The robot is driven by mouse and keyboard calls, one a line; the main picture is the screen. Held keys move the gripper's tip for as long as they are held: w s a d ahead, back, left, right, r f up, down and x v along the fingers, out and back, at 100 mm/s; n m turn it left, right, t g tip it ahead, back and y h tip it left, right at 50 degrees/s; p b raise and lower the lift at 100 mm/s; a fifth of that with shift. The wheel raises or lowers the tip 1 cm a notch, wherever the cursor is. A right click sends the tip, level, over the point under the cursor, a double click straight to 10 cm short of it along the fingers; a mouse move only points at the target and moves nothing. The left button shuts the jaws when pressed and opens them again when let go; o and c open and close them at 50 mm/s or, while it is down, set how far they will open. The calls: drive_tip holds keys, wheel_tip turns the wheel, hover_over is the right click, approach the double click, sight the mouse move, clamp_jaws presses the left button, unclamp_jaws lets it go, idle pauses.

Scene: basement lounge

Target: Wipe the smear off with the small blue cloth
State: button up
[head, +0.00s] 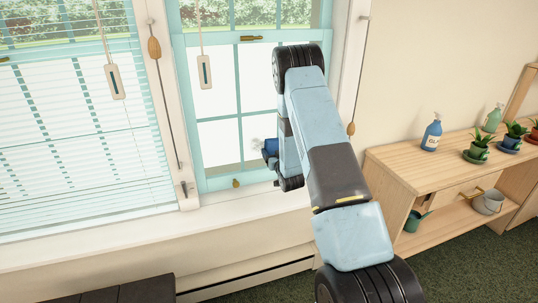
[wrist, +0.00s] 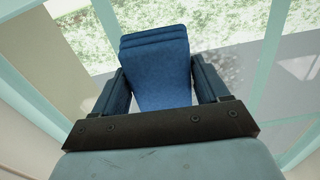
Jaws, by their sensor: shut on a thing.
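My gripper (wrist: 160,84) is shut on the small blue cloth (wrist: 157,62). The folded cloth stands out between the two fingers, toward the window. In the head view the cloth (head: 271,147) shows as a blue patch at the lower right of the middle window's glass, partly hidden by my arm. A pale, speckled smear (wrist: 226,72) lies on the glass just right of the cloth in the wrist view. It also shows as a whitish patch (head: 256,143) in the head view. I cannot tell whether the cloth touches the pane.
The teal window frame (head: 188,120) and the sill (head: 240,212) surround the glass. A window with a blind (head: 80,140) is at left. At right, a wooden shelf (head: 415,168) holds a blue bottle (head: 432,135), a green bottle (head: 494,118) and potted plants (head: 479,147).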

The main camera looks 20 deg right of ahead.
sight(258, 145)
drive_tip(key=shift+d, duration=0.5)
drive_tip(key=shift+w+a, duration=0.1)
drive_tip(key=shift+a, duration=0.05)
drive_tip(key=shift+a, duration=1.25)
drive_tip(key=shift+s+a, duration=0.2)
drive_tip(key=shift+a, duration=2.2)
drive_tip(key=shift+w+a, duration=0.15)
drive_tip(key=shift+a, duration=1.65)
drive_tip(key=shift+r, duration=1.4)
drive_tip(key=shift+d, duration=5.55)
